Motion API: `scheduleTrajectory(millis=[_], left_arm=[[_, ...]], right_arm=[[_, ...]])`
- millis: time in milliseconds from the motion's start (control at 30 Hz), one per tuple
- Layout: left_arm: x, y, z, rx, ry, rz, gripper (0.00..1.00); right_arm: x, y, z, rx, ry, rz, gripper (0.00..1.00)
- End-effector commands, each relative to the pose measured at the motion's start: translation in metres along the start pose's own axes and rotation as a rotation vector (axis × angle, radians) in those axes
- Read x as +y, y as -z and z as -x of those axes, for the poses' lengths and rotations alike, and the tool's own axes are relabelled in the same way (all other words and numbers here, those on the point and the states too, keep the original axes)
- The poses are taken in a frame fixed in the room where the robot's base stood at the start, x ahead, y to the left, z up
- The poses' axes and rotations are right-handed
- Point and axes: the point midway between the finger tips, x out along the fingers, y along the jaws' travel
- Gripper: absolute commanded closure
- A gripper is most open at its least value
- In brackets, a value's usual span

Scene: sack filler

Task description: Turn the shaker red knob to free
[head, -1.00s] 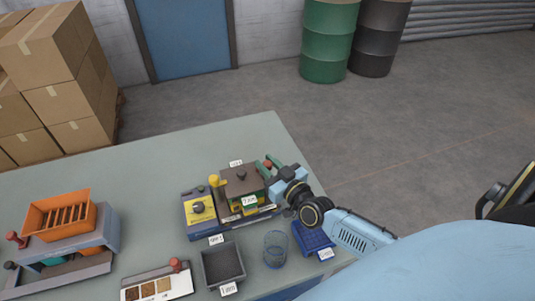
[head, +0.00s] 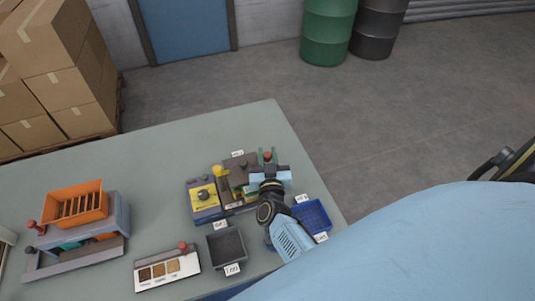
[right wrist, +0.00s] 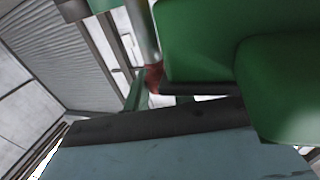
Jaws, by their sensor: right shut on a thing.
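A red knob (head: 267,155) stands at the back right of a machine with a dark brown lid (head: 238,165). My right gripper (head: 267,158) has one green finger on each side of this knob and is shut on it. The knob's pointer or markings do not show. Another red knob (head: 31,224) is on the left side of the grey machine with the orange basket (head: 75,204). My left gripper is not in view.
A yellow-topped box (head: 204,196) adjoins the brown-lidded machine. In front are a dark tray (head: 227,246), a blue tray (head: 312,217) and a white sample board (head: 168,269). My right arm hides part of the table (head: 150,160), whose back left is clear.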

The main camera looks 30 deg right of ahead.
Motion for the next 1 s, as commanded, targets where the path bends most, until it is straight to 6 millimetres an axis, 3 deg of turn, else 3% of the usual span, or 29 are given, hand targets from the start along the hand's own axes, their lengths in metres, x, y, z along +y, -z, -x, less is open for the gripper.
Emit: scheduleTrajectory(millis=[500,533,667,1000], left_arm=[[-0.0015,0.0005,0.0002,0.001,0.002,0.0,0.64],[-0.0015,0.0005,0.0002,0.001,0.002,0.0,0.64],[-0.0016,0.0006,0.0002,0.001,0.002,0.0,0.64],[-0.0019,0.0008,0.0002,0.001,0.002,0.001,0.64]], right_arm=[[-0.0002,0.0005,-0.0004,0.001,-0.017,0.0,0.98],[-0.0002,0.0005,-0.0004,0.001,-0.017,0.0,0.71],[-0.0001,0.0006,-0.0005,0.001,-0.017,0.0,0.55],[0.0002,0.0004,-0.0004,0.001,-0.018,0.0,0.55]])
